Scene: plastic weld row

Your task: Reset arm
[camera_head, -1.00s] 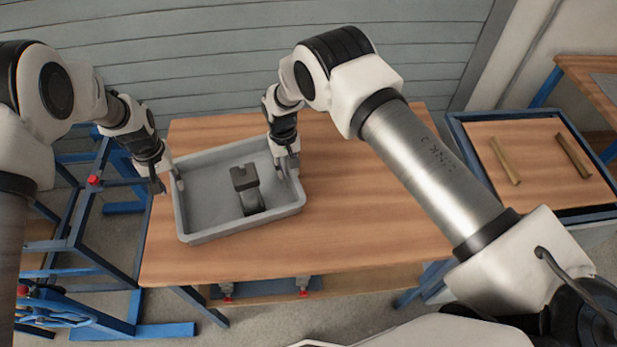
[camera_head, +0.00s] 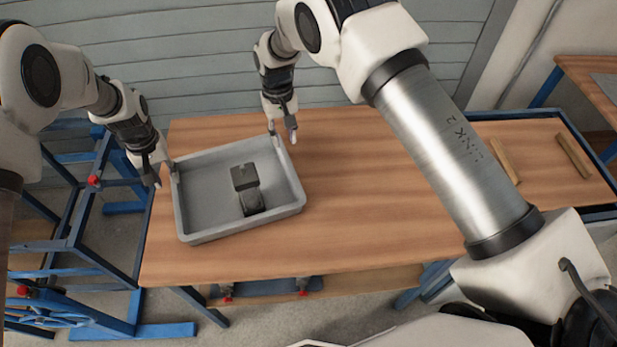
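A grey rectangular tray (camera_head: 186,222) rests on the left part of the wooden table, with a dark block-shaped part (camera_head: 245,188) inside it. My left gripper (camera_head: 162,180) is just outside the tray's left wall, close to the rim, with its fingers apart and nothing seen between them. My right gripper (camera_head: 283,136) is by the tray's far right corner, pointing down, with its fingers apart and empty. Whether either fingertip touches the rim is hard to tell.
The wooden table (camera_head: 350,215) is clear to the right of the tray. A blue-framed stand (camera_head: 480,118) at the right holds two wooden bars (camera_head: 574,155). A blue metal frame (camera_head: 75,235) stands at the left. A grey slatted wall (camera_head: 190,50) is behind.

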